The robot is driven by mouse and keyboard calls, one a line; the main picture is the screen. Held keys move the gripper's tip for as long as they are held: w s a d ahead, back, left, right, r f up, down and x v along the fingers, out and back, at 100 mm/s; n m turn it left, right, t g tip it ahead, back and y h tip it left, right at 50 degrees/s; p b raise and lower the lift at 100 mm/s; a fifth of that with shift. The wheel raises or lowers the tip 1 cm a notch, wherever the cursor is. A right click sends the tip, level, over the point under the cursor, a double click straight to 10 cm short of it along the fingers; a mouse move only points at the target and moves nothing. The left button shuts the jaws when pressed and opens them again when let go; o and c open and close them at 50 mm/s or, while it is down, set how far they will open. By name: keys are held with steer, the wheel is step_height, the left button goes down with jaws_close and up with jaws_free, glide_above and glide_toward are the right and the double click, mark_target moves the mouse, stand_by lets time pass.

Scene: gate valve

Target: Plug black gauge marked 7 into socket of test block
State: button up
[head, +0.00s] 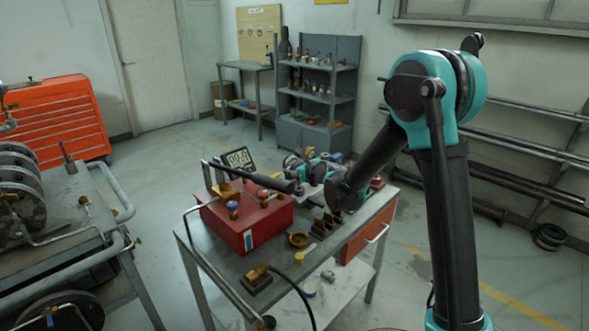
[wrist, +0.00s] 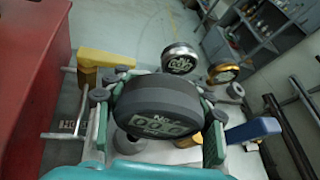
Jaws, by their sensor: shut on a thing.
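A black round gauge (wrist: 158,104) with a digital face sits between the two fingers of my gripper (wrist: 160,118) in the wrist view. The fingers are shut on its sides. Its face shows "No" and digits, but I cannot read whether the number is 7. In the head view my gripper (head: 310,172) is over the far right part of the steel table, right of and beyond the red box (head: 262,226). The red box also shows at the left edge of the wrist view (wrist: 32,70). I cannot make out which part is the test block or its socket.
A silver gauge (wrist: 180,58) and a brass gauge (wrist: 223,72) stand beyond the held one. A yellow handle (wrist: 95,62) and a blue handle (wrist: 253,130) flank it. A brass dish (head: 299,240) and small brass fittings lie on the table (head: 222,262). A shelf rack (head: 318,88) stands behind.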

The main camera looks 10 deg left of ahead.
steer(key=shift+f, duration=1.8)
steer(key=o, duration=1.6)
steer(key=v, duration=1.2)
